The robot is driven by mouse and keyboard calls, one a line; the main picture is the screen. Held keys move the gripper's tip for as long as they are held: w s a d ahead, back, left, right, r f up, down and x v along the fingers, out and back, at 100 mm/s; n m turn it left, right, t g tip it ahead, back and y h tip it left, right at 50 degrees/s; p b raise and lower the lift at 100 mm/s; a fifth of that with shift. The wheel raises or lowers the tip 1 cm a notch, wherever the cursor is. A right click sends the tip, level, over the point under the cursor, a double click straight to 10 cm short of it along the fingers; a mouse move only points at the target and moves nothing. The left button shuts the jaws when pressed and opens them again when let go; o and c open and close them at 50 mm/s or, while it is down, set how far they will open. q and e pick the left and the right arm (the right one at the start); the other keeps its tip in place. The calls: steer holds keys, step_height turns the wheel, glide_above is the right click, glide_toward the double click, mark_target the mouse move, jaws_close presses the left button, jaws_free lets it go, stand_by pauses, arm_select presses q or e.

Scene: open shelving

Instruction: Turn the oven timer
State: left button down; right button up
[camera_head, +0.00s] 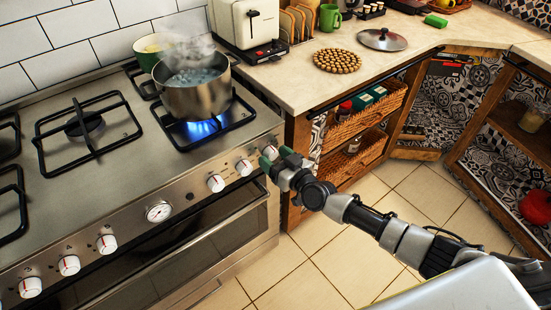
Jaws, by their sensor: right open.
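The stove (215,190) has a row of white and red knobs along its front panel. A round dial with a white face and marks (159,212), which looks like the timer, sits in the middle of this row. My right gripper (268,159) has green fingertips and is at the right end of the panel, by the rightmost knobs (244,167). It is open, and its fingers are close to the rightmost knob; I cannot tell whether they touch it. The dial is well to the left of the gripper. My left gripper is out of view.
The oven handle bar (180,253) runs below the panel. A counter (300,76) with a toaster (245,25) and wicker drawers (365,115) is to the right. The tiled floor in front is clear.

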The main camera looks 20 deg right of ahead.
steer(key=c, duration=0.9)
steer(key=shift+m, duration=0.6)
steer(key=o, duration=0.9)
